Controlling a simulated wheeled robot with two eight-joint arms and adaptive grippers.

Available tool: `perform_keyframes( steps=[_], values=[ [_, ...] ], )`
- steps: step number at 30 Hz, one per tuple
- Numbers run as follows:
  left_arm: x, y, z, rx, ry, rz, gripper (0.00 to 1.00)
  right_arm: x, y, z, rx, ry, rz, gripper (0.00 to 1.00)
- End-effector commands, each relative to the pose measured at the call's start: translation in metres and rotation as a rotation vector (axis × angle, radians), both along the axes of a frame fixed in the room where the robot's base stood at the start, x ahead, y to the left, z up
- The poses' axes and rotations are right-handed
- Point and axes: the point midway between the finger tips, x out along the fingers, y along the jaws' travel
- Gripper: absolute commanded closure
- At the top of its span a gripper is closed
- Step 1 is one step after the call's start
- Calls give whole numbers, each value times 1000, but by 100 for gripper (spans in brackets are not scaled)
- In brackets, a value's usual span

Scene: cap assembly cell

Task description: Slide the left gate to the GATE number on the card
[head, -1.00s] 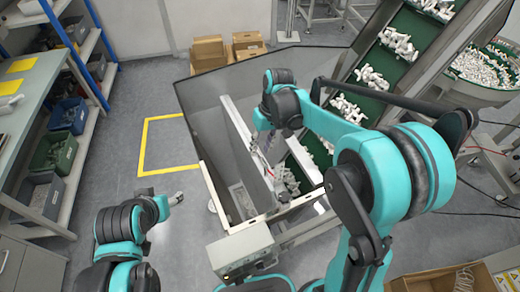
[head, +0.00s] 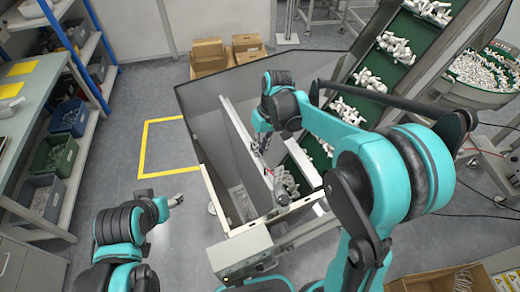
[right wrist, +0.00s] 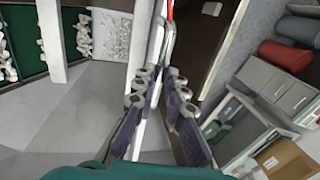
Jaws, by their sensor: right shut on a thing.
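A pale-edged upright panel (head: 240,125), which looks like the left gate, stands inside a grey metal hopper (head: 205,105). My right gripper (head: 265,150) reaches down into the hopper at this panel. In the right wrist view, the fingers of my right gripper (right wrist: 160,112) are shut on the thin pale panel edge (right wrist: 152,65), which runs up between them. My left gripper (head: 175,200) is low at the left, outside the hopper and away from the panel; its finger opening is too small to tell. I see no readable card or gate number.
A green conveyor (head: 385,60) carrying white parts rises at the right, with a round bowl of parts (head: 485,72) beyond it. A grey control box (head: 240,253) sits at the hopper's front. Shelves (head: 90,95) stand at the left. Floor inside the yellow outline (head: 160,150) is clear.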

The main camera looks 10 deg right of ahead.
Motion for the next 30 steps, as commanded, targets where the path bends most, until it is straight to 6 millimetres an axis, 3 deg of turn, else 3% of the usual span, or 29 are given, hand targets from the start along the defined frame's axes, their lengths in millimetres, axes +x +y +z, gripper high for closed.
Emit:
perform_keyframes(
  steps=[7,8,9,10,22,30],
  values=[
    [0,0,0,0,0,0,44,0,0,1,0,0,0,100],
    [0,0,0,0,0,0,44,0,0,1,0,0,0,81],
    [0,0,0,0,0,0,44,0,0,1,0,0,0,70],
    [0,0,0,0,0,0,44,0,0,1,0,0,0,68],
    [0,0,0,0,0,0,44,1,-2,9,0,0,0,68],
    [0,0,0,0,0,0,44,3,-12,62,0,0,-2,68]
  ],
)
